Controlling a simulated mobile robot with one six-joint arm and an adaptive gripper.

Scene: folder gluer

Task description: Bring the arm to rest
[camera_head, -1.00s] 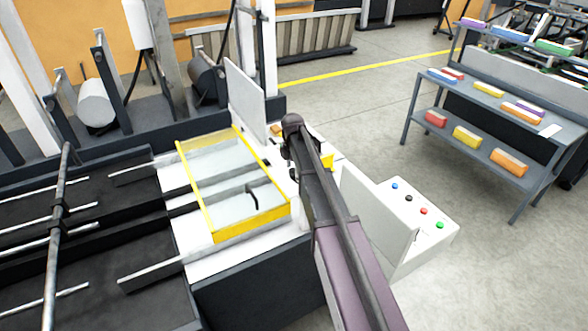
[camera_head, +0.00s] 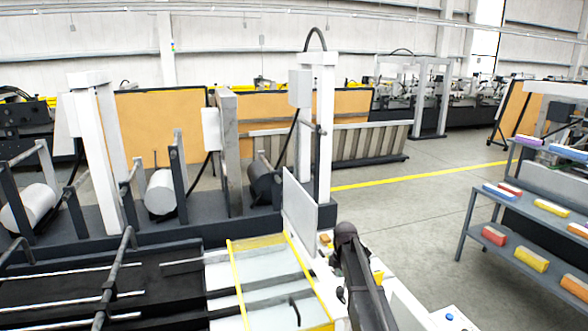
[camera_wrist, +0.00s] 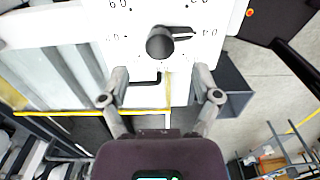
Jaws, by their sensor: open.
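My gripper (camera_wrist: 160,85) shows in the wrist view with its two fingers spread apart and nothing between them. A dark round knob (camera_wrist: 160,42) with a pointer sits on a white dial plate (camera_wrist: 135,20) ahead of the fingertips. The fingers appear clear of the knob. In the head view my arm reaches up from the bottom edge, over the white worktop beside the yellow-framed clear guard (camera_head: 238,284). The gripper itself cannot be made out there.
An upright grey panel (camera_head: 299,215) stands close to my arm. A control box with a blue button (camera_head: 449,316) is at the bottom right. A shelf rack (camera_head: 484,205) with coloured boxes stands at the right. Open floor (camera_head: 420,235) lies between the machine and the rack.

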